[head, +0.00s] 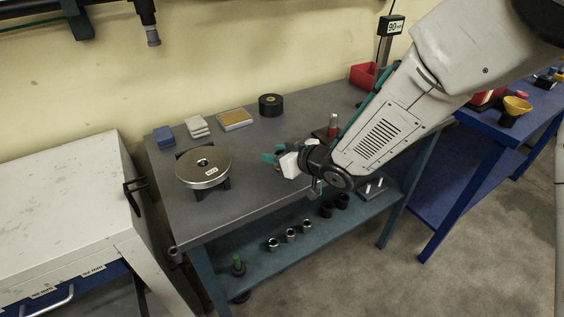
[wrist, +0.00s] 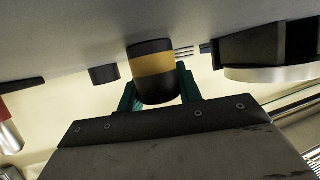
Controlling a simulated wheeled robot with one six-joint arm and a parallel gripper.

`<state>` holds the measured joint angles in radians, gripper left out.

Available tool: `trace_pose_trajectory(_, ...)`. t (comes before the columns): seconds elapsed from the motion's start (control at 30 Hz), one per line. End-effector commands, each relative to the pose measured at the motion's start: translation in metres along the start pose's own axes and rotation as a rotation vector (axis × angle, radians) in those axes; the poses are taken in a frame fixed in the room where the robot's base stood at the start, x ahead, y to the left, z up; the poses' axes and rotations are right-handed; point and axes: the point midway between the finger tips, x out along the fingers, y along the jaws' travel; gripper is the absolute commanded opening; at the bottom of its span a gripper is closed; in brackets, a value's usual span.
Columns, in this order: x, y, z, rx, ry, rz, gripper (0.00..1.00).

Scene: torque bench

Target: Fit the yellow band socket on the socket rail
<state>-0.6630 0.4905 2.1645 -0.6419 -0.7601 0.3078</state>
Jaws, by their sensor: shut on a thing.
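My gripper (wrist: 158,88) is shut on the yellow band socket (wrist: 153,62), a black cylinder with a yellow band round its middle. One teal finger lies on each side of it in the wrist view. In the head view my gripper (head: 275,155) is over the front middle of the grey bench, right of the round metal disc; the socket cannot be made out clearly there. A dark block with two pale upright pegs (head: 372,188), on the lower shelf at right, may be the socket rail; I cannot tell for sure.
The metal disc (head: 203,167) stands on the left of the bench. A black roll (head: 271,105) and several pads lie behind. A red-topped tool (head: 332,125) stands near my arm. Several loose sockets (head: 291,235) stand on the lower shelf (head: 262,262).

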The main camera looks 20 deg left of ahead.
Motion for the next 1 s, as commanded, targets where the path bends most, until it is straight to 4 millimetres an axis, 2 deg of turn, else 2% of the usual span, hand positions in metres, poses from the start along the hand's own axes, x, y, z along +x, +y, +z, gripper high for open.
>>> trace_pose_trajectory(0.23,-0.001,0.000,-0.004,-0.001,0.002,0.000,0.03)
trace_pose_trajectory(0.7,-0.015,0.000,-0.038,-0.001,0.003,0.000,0.03)
trace_pose_trajectory(1.0,-0.019,0.000,-0.047,0.000,0.001,0.000,0.03)
